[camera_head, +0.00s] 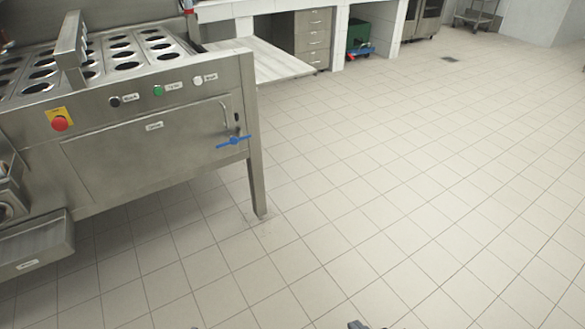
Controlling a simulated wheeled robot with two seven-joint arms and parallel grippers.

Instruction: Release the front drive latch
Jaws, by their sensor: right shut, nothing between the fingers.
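The steel cup filler (120,110) stands at the left in the head view. A blue lever (234,142) lies nearly level at the lower right of its front panel (145,148); it looks like the front drive latch, but I cannot read a label for it. A curved handle (224,113) sits just above it on the panel. Only a dark tip of my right gripper (357,325) shows at the bottom edge; it is shut and empty, well away from the lever. A small dark sliver at the bottom edge, left of it, may be my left gripper (195,327).
Black, green and white buttons and a red stop button (60,123) are on the filler's front. A steel tray (36,243) juts out at lower left. A pale conveyor (262,60) extends behind the filler's right end. The tiled floor (400,190) at right is clear.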

